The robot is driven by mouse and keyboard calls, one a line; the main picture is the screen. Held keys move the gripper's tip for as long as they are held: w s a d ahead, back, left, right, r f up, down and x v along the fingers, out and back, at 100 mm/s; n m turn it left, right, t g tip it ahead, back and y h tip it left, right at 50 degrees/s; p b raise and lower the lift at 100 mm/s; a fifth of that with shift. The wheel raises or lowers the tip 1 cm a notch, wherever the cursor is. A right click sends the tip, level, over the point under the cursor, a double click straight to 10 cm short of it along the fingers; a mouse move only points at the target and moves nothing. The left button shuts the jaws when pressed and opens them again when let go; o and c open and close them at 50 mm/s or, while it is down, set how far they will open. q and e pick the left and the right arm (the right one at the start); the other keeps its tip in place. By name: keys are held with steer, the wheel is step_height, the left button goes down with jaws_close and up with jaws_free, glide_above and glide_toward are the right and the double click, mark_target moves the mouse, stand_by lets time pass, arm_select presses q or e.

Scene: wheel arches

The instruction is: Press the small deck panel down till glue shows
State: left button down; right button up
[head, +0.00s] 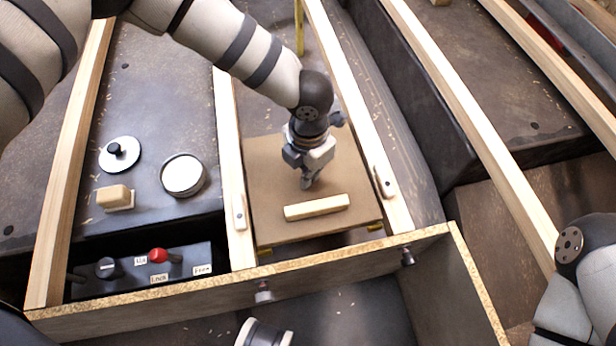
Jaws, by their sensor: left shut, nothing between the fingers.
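The small deck panel (272,188) is a brown board lying between two pale wooden battens, the left one (228,150) and the right one (352,105). A short light wood block (316,207) lies across the panel near its front edge. My left gripper (306,184) is shut and empty, pointing down at the panel just behind the block. I cannot tell whether its fingertips touch the panel. Small yellow patches show at the panel's front corners, one at the right (375,227); I cannot tell whether they are glue. My right gripper is out of view.
On the dark surface left of the panel are a white disc with a black knob (119,155), a round tin (183,175) and a beige block (115,197). A control box (140,268) with a red knob sits in front. A wooden rail (200,290) crosses the front.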

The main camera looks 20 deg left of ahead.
arm_select(q)
steer(key=shift+s+f, duration=0.15)
step_height(320, 180, up, 8)
steer(key=p, duration=0.7)
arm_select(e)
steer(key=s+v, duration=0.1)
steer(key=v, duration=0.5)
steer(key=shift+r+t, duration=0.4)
